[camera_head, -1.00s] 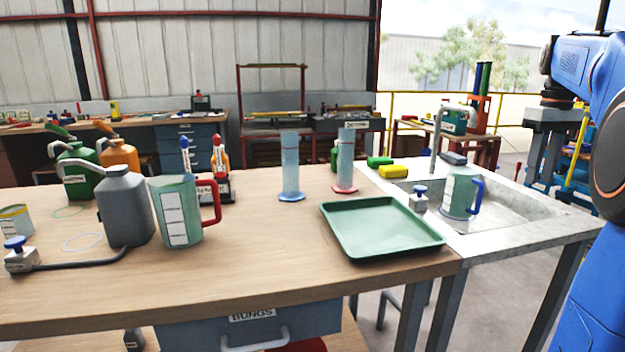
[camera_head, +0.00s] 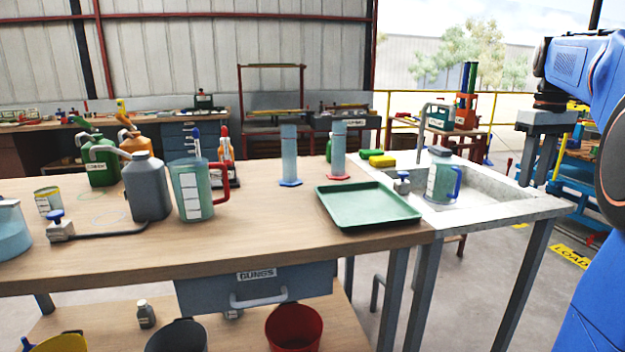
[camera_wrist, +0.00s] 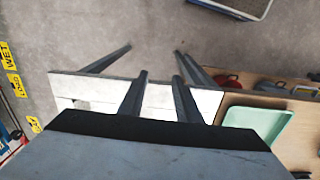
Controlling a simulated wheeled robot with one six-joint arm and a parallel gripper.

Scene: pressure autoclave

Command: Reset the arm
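My arm (camera_head: 590,75) reaches in from the right edge of the head view. My gripper (camera_head: 541,180) hangs from it, pointing down, with its two grey fingers apart and nothing seen between them. It appears to the right of the sink (camera_head: 505,205); its exact distance from the sink is hard to judge.
The wooden bench (camera_head: 270,215) holds a green tray (camera_head: 368,222), a green jug with red handle (camera_head: 190,190), a grey can (camera_head: 147,190) and two cylinders (camera_head: 290,160). Another jug (camera_head: 440,185) stands in the sink. Floor (camera_head: 500,300) right of the bench is open.

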